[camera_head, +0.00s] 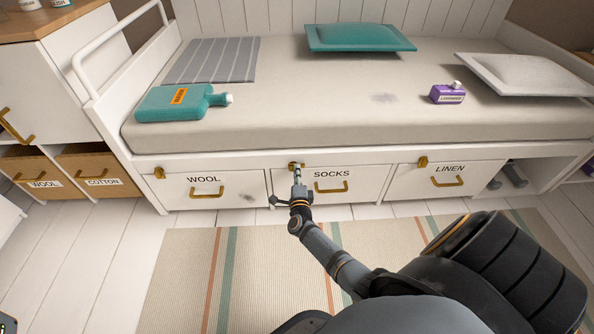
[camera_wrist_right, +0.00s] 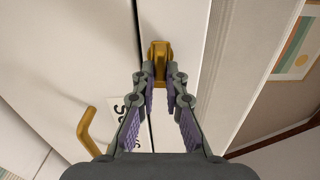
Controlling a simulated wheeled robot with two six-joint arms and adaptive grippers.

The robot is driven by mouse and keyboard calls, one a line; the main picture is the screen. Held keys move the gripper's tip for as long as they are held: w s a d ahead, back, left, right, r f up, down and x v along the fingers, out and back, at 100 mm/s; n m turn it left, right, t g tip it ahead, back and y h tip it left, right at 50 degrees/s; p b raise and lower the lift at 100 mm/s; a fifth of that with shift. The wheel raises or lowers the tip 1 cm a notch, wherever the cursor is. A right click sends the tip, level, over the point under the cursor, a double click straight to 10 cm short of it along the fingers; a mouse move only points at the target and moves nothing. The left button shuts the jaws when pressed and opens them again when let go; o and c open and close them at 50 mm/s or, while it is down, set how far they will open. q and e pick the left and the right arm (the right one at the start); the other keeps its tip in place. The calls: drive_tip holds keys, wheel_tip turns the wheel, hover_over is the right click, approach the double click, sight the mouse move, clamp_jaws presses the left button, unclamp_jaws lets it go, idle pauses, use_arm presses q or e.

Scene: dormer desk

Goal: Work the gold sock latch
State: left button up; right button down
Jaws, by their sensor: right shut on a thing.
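The gold sock latch (camera_head: 294,165) sits at the upper left corner of the drawer labelled SOCKS (camera_head: 352,186), under the bed frame. In the right wrist view the latch (camera_wrist_right: 159,52) shows at the gap between two white panels. My right gripper (camera_head: 297,172) reaches up to it, and its fingertips (camera_wrist_right: 160,76) are shut on the latch's near end. The fingertips partly hide the latch in the head view. The gold SOCKS drawer handle (camera_head: 331,189) is right of the gripper, and the drawer front looks flush. My left gripper is not in view.
Drawers labelled WOOL (camera_head: 215,180) and LINEN (camera_head: 437,173) flank the SOCKS drawer, each with its own gold latch. The bed (camera_head: 330,100) above holds a teal bottle (camera_head: 175,103), a purple bottle (camera_head: 447,94) and pillows. A striped rug (camera_head: 190,265) covers the floor.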

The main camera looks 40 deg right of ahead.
drive_tip(key=shift+n, duration=0.4)
drive_tip(key=c, duration=1.4)
unclamp_jaws()
drive_tip(key=v, duration=1.2)
drive_tip(key=shift+s+r, duration=0.1)
